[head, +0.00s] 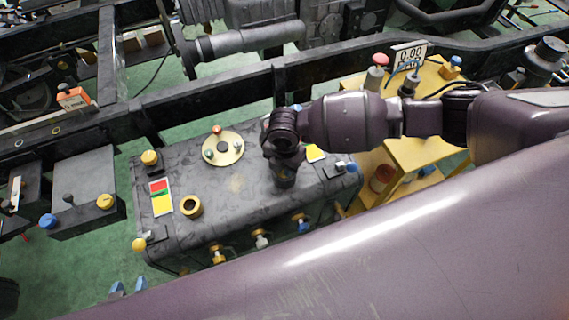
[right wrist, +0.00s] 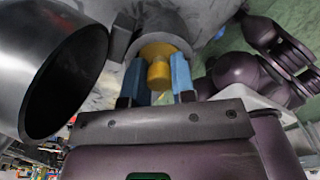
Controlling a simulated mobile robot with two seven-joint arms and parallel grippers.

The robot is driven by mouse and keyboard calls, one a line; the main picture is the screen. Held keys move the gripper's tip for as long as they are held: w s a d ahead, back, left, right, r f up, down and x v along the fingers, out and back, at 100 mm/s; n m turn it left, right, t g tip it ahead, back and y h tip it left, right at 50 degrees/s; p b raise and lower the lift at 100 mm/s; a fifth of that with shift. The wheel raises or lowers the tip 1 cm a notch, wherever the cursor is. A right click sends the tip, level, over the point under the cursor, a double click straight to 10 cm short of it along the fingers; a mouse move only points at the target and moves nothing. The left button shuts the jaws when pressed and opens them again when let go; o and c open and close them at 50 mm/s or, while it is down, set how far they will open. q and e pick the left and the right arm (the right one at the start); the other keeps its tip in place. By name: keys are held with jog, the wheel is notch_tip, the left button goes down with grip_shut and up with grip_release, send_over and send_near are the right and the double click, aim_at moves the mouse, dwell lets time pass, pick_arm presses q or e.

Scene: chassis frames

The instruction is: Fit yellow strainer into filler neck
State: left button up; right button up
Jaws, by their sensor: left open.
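The dark grey tank (head: 235,190) lies across the middle of the head view. A yellow ring with a dark hole (head: 191,206), apparently the filler neck, stands on its top left of centre. My right arm reaches over the tank's right part. Its fingers are hidden in the head view. In the right wrist view my right gripper's blue fingers (right wrist: 158,80) are shut on a yellow piece (right wrist: 158,72), which looks like the yellow strainer, against a grey surface. My left gripper (head: 128,287) shows only its blue fingertips at the lower left, apart and empty, in front of the tank.
A yellow cap (head: 149,158), a round plate (head: 223,149) and a coloured label (head: 160,197) are on the tank. Several valves line its front. Dark frame rails (head: 60,145) run behind it. A yellow stand (head: 410,153) is at right. A large grey cylinder (right wrist: 50,70) fills the wrist view's left.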

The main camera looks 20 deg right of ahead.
jog(key=o, duration=0.4)
jog(key=shift+f, duration=0.25)
jog(key=shift+s, duration=0.15)
jog(key=shift+s+d+f, duration=0.1)
jog(key=shift+d+f, duration=0.05)
jog(key=r+p, duration=0.1)
jog(key=r, duration=0.5)
jog(key=shift+w, duration=0.2)
notch_tip(320, 180, up, 7)
jog(key=p, duration=0.1)
jog(key=shift+p, duration=0.3)
jog(key=shift+a, duration=0.2)
